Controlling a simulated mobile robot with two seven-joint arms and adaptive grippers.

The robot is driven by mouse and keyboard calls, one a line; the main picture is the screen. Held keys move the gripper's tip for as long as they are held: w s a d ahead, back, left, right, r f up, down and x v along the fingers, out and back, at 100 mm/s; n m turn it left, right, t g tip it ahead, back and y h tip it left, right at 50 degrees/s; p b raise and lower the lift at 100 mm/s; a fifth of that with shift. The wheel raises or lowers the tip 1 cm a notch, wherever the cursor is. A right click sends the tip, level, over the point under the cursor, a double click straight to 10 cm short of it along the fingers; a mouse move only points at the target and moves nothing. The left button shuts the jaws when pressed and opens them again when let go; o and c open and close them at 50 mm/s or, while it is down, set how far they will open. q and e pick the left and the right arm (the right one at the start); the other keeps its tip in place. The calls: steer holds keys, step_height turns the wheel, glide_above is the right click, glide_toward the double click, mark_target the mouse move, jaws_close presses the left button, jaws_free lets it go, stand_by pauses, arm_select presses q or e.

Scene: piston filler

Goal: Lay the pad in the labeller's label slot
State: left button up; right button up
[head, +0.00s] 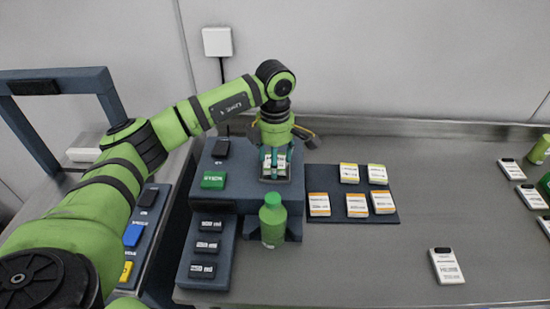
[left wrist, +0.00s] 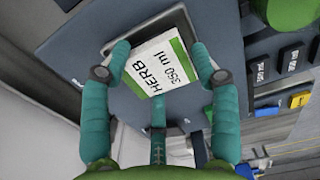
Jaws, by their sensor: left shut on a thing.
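The pad, white with a green band and printed "HERB 350 ml", shows in the left wrist view (left wrist: 160,72); part of it shows in the head view (head: 281,161). My left gripper (head: 275,170), also in the left wrist view (left wrist: 162,76), is shut on the pad, with fingers at its two sides. It points down over the top of the blue-grey labeller (head: 239,160). A dark recess edge, likely the label slot, shows beside the pad (left wrist: 112,10). I cannot tell whether the pad rests in it or is just above. My right gripper is not in view.
A green bottle (head: 272,222) stands at the labeller's front. A green button (head: 214,180) and black blocks (head: 207,246) sit to its left. A dark mat (head: 333,212) with several pads lies to the right.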

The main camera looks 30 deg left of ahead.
arm_select(q)
steer(key=shift+f, duration=0.25)
steer(key=o, duration=1.2)
steer(key=shift+o, duration=1.2)
steer(key=shift+r, duration=0.1)
steer(key=shift+r+p, duration=2)
steer(key=shift+r, duration=1.5)
